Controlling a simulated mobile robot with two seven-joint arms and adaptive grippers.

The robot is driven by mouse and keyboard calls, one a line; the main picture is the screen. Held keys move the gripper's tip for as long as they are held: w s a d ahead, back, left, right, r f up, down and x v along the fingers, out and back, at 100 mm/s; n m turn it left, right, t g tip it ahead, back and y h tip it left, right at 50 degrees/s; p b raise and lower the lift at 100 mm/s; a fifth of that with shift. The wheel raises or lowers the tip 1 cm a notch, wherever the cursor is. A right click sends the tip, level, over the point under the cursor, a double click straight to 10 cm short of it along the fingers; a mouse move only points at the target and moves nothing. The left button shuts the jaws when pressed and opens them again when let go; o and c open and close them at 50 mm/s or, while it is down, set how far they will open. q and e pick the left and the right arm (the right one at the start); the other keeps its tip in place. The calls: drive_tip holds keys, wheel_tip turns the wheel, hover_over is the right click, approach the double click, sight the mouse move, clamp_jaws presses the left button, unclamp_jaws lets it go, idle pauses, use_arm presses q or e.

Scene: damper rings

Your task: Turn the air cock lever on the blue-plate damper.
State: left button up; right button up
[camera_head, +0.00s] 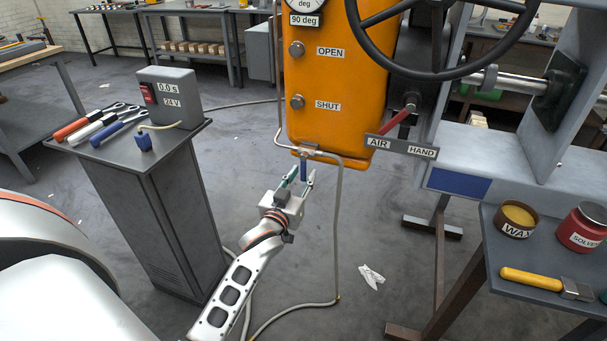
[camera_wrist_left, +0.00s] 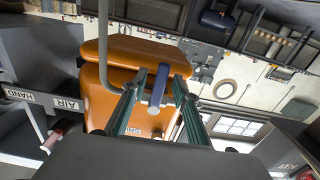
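The blue-plate damper shows an orange actuator body (camera_head: 335,90) and a blue plate (camera_head: 458,182) on its grey frame. The air cock lever (camera_head: 304,170) is a short blue handle hanging down from a fitting under the orange body. My left gripper (camera_head: 301,177) is just below the body, pointing up, its fingers open on either side of the lever. In the left wrist view the blue lever (camera_wrist_left: 158,88) lies between the two open fingers (camera_wrist_left: 159,80), with gaps on both sides; contact is not visible. My right gripper is in neither view.
A grey hose (camera_head: 338,230) runs from the fitting to the floor, close right of my gripper. A red-handled lever (camera_head: 399,119) sits by the AIR/HAND plate, below a black handwheel (camera_head: 440,60). A tool cabinet (camera_head: 150,190) stands left, a side table (camera_head: 520,245) right.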

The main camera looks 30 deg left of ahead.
use_arm(q)
drive_tip(key=v, duration=1)
drive_tip(key=shift+s, duration=0.4)
